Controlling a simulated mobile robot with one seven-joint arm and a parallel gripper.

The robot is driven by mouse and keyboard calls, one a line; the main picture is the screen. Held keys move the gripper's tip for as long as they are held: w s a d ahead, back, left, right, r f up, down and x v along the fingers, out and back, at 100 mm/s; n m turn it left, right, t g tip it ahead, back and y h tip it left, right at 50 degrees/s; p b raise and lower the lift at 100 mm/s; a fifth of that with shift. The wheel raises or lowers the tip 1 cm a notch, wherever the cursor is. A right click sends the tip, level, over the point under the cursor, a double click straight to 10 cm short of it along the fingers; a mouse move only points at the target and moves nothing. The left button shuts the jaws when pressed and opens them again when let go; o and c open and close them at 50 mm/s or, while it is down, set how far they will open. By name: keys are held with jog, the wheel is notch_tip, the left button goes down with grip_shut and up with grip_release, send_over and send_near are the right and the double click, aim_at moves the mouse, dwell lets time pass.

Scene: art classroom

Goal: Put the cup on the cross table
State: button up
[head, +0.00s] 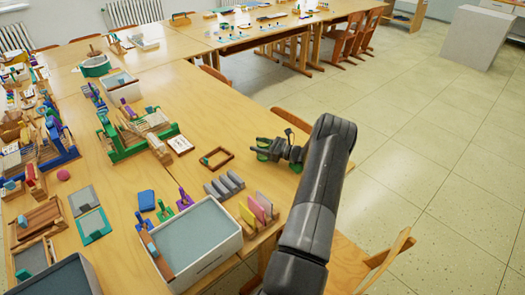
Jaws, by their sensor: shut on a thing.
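My gripper (268,149) reaches over the right edge of the near table in the head view. It is shut on a small green thing (263,143), which may be the cup; its shape is largely hidden by the dark fingers. Another green patch (296,167) shows just under my gripper. No other cup can be made out clearly. The cross table (215,43), a wooden table at the back, runs to the right from the far end of the long near table (225,112). Small items and trays stand on it, with bare wood along its front edge.
The near table holds looms, a white bin (203,248), a small wooden frame (216,158), grey blocks (224,186) and coloured cards (258,207). Chairs (292,121) stand along its right side. Tiled floor (425,130) on the right is open, up to a grey plinth (481,38).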

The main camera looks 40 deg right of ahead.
jog(key=shift+r, duration=0.15)
jog(key=shift+r, duration=0.3)
jog(key=s+d+r, duration=0.4)
jog(key=s+r, duration=0.6)
jog(key=shift+s+d, duration=0.3)
jog(key=shift+s, duration=0.1)
